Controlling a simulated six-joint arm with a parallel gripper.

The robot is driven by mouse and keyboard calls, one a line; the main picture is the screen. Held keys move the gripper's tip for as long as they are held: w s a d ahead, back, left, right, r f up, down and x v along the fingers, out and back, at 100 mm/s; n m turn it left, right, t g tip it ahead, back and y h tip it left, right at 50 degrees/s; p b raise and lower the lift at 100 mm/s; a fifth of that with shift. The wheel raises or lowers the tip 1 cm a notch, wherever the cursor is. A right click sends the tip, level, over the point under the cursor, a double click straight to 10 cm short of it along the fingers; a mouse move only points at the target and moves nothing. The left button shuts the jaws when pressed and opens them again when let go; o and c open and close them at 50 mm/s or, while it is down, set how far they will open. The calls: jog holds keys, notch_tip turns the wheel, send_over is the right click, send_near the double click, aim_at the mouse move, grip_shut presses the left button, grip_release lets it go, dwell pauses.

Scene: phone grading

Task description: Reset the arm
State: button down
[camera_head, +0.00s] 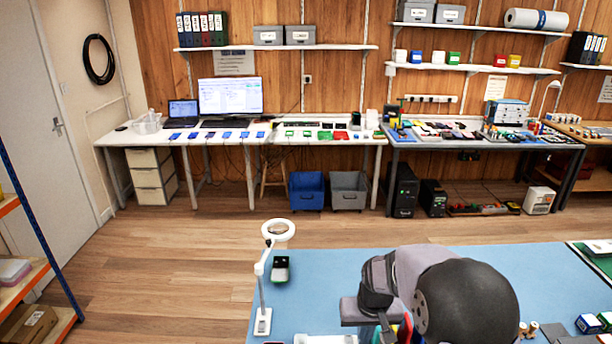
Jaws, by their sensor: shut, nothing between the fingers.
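My arm reaches over the blue work mat (320,275) at the front of the view. Its large dark rounded joint fills the lower right of the middle. My gripper (362,312) is at the left end of the arm, low above the mat. It is shut and empty. The arm and the picture's bottom edge partly hide the area below it, where small red, green and blue parts show only in pieces.
A white ring lamp (278,230) stands left of my gripper, with a small dark and green device (280,268) beside it. A white cylinder (325,339) lies at the bottom edge. A green board (598,258) lies at far right. The mat's upper middle is clear.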

jog(key=s+r+g, duration=0.2)
jog(key=s, duration=2)
jog(key=shift+d+r, duration=0.3)
jog(key=shift+d, duration=0.05)
jog(key=shift+w, duration=0.1)
